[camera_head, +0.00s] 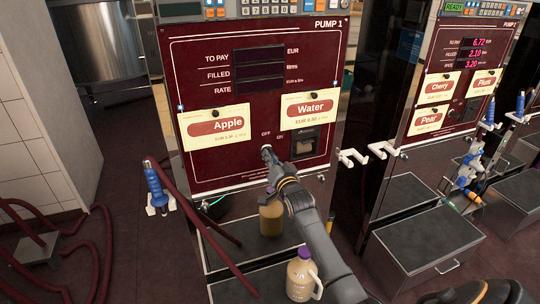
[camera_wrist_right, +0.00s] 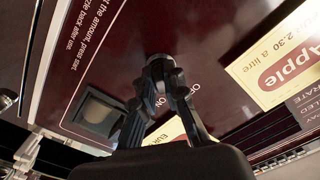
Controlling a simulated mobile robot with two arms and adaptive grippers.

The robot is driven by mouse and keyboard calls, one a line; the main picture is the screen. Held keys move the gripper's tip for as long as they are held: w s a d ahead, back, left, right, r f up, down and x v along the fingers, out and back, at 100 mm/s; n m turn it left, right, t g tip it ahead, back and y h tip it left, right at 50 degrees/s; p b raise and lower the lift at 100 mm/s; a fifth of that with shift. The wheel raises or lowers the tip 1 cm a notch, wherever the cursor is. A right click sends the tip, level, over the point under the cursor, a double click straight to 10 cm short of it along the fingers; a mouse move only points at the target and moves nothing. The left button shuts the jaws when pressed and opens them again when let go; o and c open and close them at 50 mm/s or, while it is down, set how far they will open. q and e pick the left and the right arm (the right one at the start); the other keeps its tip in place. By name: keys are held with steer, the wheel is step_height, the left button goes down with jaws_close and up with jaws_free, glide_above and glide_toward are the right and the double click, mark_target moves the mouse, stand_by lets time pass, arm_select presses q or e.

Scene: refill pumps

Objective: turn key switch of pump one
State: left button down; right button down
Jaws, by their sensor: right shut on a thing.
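Pump one (camera_head: 215,67) is a dark red panel with "PUMP 1" at its top right and dark displays. Its key switch (camera_head: 266,147) is low on the panel, beside small OFF and ON labels. My right gripper (camera_head: 268,156) is at the switch, its fingers shut on it. In the right wrist view, the fingertips of my right gripper (camera_wrist_right: 161,76) close around the round switch (camera_wrist_right: 158,58); the fingers hide most of it, so its turn position cannot be told. My left gripper is not in view.
Apple (camera_head: 215,127) and Water (camera_head: 310,104) cards hang on the panel. A square dark unit (camera_head: 304,146) is right of the switch. Bottles (camera_head: 301,276) stand below. A blue nozzle (camera_head: 155,185) and red hoses are left; a second pump (camera_head: 466,70) with lit displays is right.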

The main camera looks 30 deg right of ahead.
steer(key=shift+d+f+n+p, duration=0.1)
steer(key=shift+n+p, duration=0.65)
steer(key=shift+n, duration=2.55)
steer(key=c, duration=1.4)
jaws_free()
steer(key=v, duration=1.2)
